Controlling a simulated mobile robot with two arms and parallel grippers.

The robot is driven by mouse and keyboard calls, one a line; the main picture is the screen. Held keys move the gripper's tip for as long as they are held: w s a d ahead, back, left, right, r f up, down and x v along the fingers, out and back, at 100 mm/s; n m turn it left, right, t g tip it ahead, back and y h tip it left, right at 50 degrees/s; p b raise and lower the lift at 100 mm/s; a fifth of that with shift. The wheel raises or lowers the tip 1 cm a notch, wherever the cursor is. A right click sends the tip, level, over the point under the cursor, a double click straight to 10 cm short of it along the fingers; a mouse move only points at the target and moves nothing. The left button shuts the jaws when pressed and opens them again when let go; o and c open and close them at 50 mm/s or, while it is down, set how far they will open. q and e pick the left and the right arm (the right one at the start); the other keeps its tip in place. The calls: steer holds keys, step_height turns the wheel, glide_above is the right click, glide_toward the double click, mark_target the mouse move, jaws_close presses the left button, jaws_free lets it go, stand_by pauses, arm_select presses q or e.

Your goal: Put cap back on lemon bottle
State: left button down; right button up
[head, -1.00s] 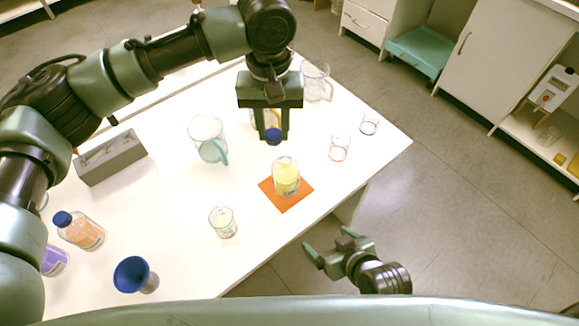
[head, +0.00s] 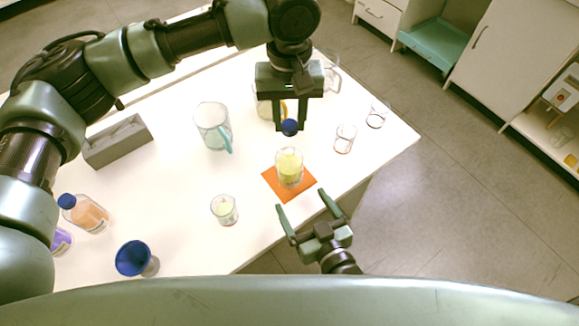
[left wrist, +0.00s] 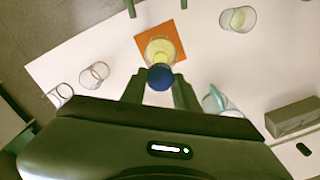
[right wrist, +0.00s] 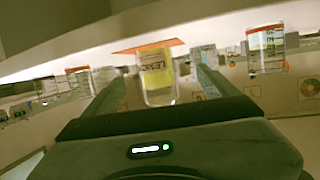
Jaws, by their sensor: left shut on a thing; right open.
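The lemon bottle (head: 289,168), clear with yellow liquid, stands upright and uncapped on an orange mat (head: 272,185). My left gripper (head: 290,127) is shut on a round blue cap (head: 289,127), held above and slightly behind the bottle, apart from it. In the left wrist view the cap (left wrist: 160,77) overlaps the near part of the bottle (left wrist: 160,48). My right gripper (head: 303,200) is open and empty at the table's front edge, in front of the bottle. In the right wrist view the labelled bottle (right wrist: 157,75) appears between the open fingers.
A glass pitcher (head: 212,126) stands left of the bottle, and a small beaker (head: 224,210) front left. Empty glasses (head: 345,138) stand to the right.

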mark_target(290, 162)
arm_select(q)
steer(key=shift+a, duration=0.1)
arm_select(e)
steer(key=shift+s+a+r+m+t+h, duration=0.2)
steer(key=shift+a+r+t, duration=0.1)
steer(key=shift+t, duration=0.25)
steer(key=shift+s+a+r+m+t+h, duration=0.1)
steer(key=shift+a+r+m+t, duration=0.15)
steer(key=shift+t, duration=0.3)
steer(key=shift+s+d+r+m+t+h, duration=0.15)
steer(key=shift+r+m+t+h, duration=0.1)
steer(key=shift+r+t+h, duration=0.15)
steer(key=shift+s+d+r+m+t+h, duration=0.15)
steer(key=shift+r+m+t+h, duration=0.1)
steer(key=shift+t, duration=0.25)
steer(key=shift+a, duration=0.1)
steer(key=shift+w, duration=0.1)
steer(key=x, duration=1.2)
jaws_close()
arm_select(q)
steer(key=shift+f, duration=2.5)
